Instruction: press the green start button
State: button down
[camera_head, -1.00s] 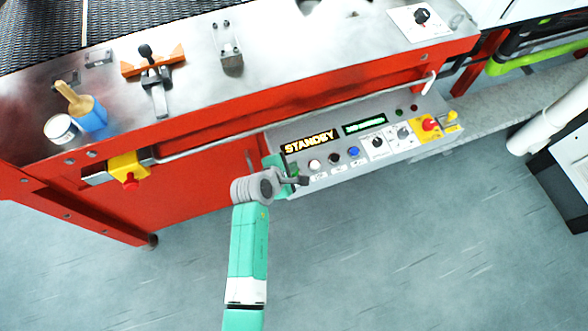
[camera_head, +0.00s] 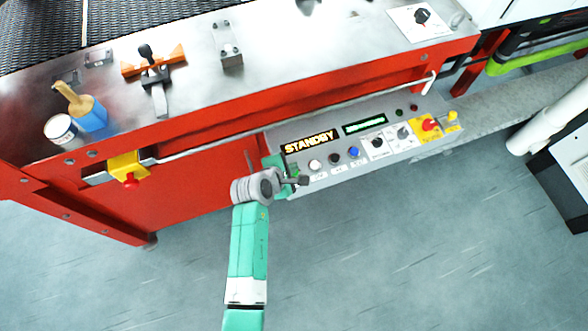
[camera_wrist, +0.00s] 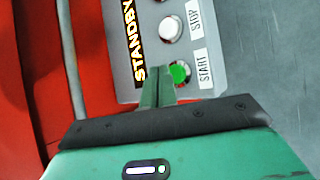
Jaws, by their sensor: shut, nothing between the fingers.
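The green start button (camera_wrist: 180,73) shows in the wrist view, on the grey control panel (camera_wrist: 205,45) beside a label reading START. My gripper (camera_wrist: 158,72) is shut and empty. Its fingertips lie just left of the button in that view and overlap its edge; I cannot tell whether they touch it. In the head view my gripper (camera_head: 292,178) is at the left end of the panel, and my arm hides most of the button there. The panel display (camera_head: 309,142) reads STANDBY.
A white button (camera_wrist: 171,28) labelled STOP sits beside the start button. Farther right on the panel are a blue button (camera_head: 353,152), knobs and a red emergency stop (camera_head: 430,124). A metal rail (camera_head: 215,147) runs along the red machine front. Open floor lies in front.

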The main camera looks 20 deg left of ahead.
jog(key=shift+f, duration=0.15)
jog(key=shift+f, duration=0.3)
